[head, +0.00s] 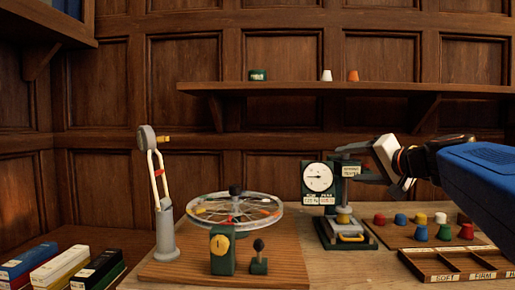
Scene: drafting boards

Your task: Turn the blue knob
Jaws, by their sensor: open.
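I cannot make out a blue knob on any device. Two small blue tapered pieces show on the board at right, a rear one (400,219) and a front one (421,233). The green dial tester (337,205) has a round white gauge (319,177) and a yellow part low on it. My gripper (350,164) reaches in from the right, open, with its fingers pointing left at the tester's upper part. It is hard to tell whether they touch it, and they may hide something there.
A spoked wheel (235,211), a green box with a yellow knob (221,246), a black-topped lever (258,255) and a lamp-like post (166,228) stand on a wooden base at left. A compartment tray (445,278) lies front right. A shelf (300,88) runs behind.

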